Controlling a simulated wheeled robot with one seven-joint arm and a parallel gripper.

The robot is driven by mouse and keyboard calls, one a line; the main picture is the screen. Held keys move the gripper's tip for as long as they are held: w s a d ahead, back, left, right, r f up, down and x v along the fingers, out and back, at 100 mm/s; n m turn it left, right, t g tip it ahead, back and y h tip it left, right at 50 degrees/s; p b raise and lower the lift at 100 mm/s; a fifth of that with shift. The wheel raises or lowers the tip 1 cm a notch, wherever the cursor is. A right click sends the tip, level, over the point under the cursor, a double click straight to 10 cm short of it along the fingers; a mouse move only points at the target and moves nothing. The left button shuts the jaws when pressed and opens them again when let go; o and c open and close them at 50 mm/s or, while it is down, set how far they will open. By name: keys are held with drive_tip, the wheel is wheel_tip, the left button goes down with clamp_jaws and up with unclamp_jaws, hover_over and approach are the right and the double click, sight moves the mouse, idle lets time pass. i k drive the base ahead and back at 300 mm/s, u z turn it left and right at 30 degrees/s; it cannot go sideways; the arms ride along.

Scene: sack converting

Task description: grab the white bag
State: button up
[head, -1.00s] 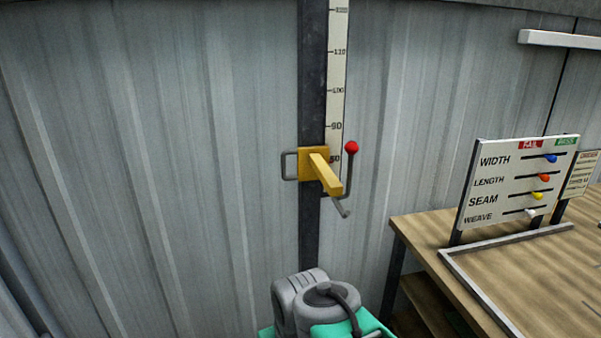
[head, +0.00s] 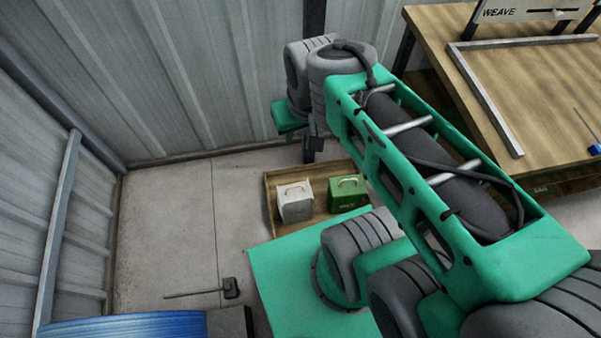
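A white boxy container (head: 296,203) with a handle on top stands upright in a shallow wooden tray on the floor. It is the only white bag-like thing in view, and I cannot tell whether it is a bag. A similar green container (head: 346,193) stands to its right in the same tray. My green and grey arm crosses the right half of the head view and covers the floor right of the tray. My gripper is not visible.
The wooden tray (head: 269,204) sits near the corrugated wall. A dark-headed tool (head: 231,288) lies on the floor, with a blue ridged object (head: 125,326) at bottom left. A wooden workbench (head: 480,30) stands at the upper right. Floor left of the tray is clear.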

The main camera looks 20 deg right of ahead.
sight(295, 201)
drive_tip(key=k, duration=0.9)
drive_tip(key=z, duration=0.85)
drive_tip(key=i, duration=0.9)
drive_tip(key=u, duration=2.25)
